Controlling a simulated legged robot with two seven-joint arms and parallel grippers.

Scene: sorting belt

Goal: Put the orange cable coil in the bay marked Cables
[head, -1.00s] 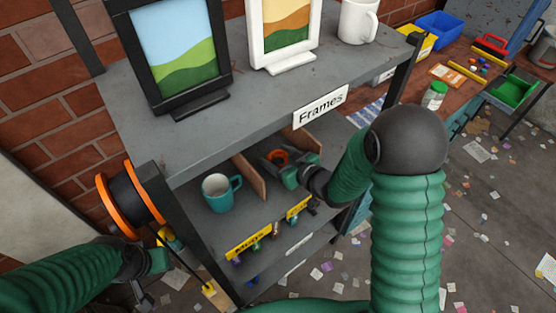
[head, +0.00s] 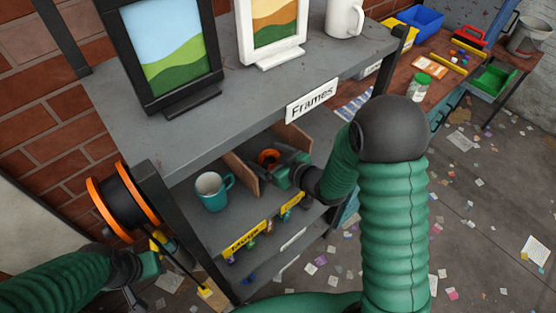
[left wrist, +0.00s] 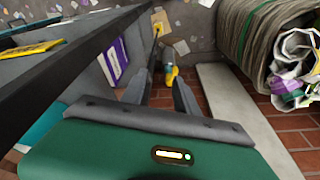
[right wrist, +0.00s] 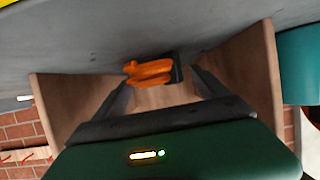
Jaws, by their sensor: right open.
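The orange cable coil (head: 267,155) lies in a shelf bay between two wooden dividers. It also shows in the right wrist view (right wrist: 150,72), with a dark piece at its side. My right gripper (right wrist: 161,77) is open at the coil, its fingers to either side of it; contact cannot be told. In the head view the right gripper (head: 283,170) reaches into this bay. A yellow label (head: 292,204) on the bay's front edge is too small and covered to read. My left gripper (left wrist: 160,88) is open and empty, low beside the shelf's left end.
A teal mug (head: 212,192) stands in the bay to the left, above a yellow label. Wooden dividers (head: 242,174) flank the coil's bay. The upper shelf (head: 240,98), marked Frames, overhangs it and bears picture frames and a white mug. An orange-rimmed black reel (head: 122,200) hangs at the left.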

